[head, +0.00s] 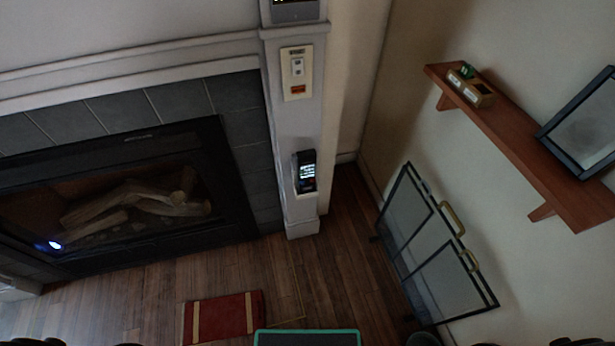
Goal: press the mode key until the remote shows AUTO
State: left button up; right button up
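A small black remote (305,171) with a lit screen is in a holder low on the white pillar beside the fireplace. Its screen shows a few lines of pale text, too small to read, so I cannot tell which mode it shows. The mode key cannot be made out. Neither of my grippers can be made out; only dark rounded bits show at the bottom edge, and no gripper is near the remote.
Above the remote are a wall switch plate (297,73) with an orange label and a grey panel (295,10). A fireplace (125,205) is at left, a folding screen (432,245) at right. A wooden shelf (520,140) juts from the right wall. A red book (226,316) lies on the floor.

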jog(key=shift+d, duration=0.15)
grip_shut()
dwell(1.4)
